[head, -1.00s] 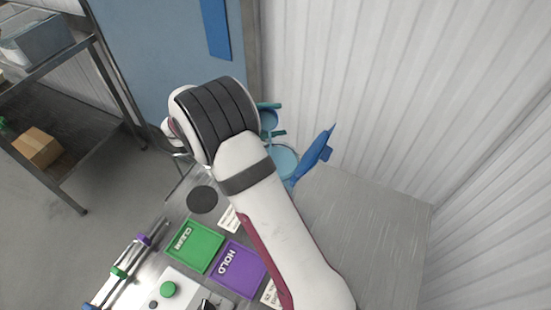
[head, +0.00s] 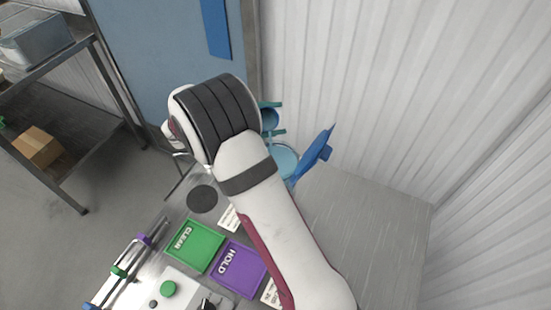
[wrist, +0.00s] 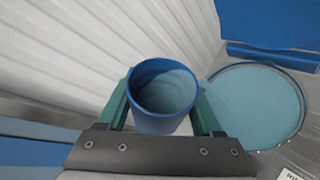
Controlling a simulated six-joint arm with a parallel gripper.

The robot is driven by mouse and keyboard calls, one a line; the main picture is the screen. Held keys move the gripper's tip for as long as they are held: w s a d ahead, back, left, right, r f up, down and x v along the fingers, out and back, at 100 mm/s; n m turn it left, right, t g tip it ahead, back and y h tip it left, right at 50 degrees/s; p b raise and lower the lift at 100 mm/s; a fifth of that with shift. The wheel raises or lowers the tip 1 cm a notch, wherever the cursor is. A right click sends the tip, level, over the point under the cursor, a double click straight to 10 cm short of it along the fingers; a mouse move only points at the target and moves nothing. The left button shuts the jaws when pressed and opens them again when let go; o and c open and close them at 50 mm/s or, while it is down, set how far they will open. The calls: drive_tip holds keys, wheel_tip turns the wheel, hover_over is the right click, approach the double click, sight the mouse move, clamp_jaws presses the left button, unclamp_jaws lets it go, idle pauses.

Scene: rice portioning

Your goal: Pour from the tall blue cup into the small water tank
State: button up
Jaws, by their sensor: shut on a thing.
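My gripper (wrist: 162,102) is shut on the tall blue cup (wrist: 160,122), with a teal finger on each side of it. The cup's mouth faces the wrist camera, and a grey-blue surface shows inside. In the head view my arm hides much of the gripper (head: 271,119), and only part of the cup (head: 268,118) shows between the fingers. A round, light-blue-filled vessel (wrist: 303,122), which looks like the small water tank, is right of the cup in the wrist view. In the head view the tank (head: 284,160) is just below the gripper, partly hidden by my arm.
A blue angular object (head: 313,156) stands beside the tank, near the white ribbed wall (head: 360,90). A green CLEAN tray (head: 193,246) and a purple HOLD tray (head: 239,268) lie nearer on the table. The table's right part (head: 385,225) is clear.

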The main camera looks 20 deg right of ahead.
drive_tip(key=shift+r+m+t, duration=0.1)
drive_tip(key=shift+m+t, duration=0.2)
idle(0.6)
drive_tip(key=shift+f+m+t+p, duration=0.4)
drive_tip(key=shift+m+p, duration=0.1)
drive_tip(key=shift+p, duration=0.25)
idle(1.4)
drive_tip(key=shift+r+m, duration=0.2)
drive_tip(key=shift+m, duration=0.2)
idle(1.1)
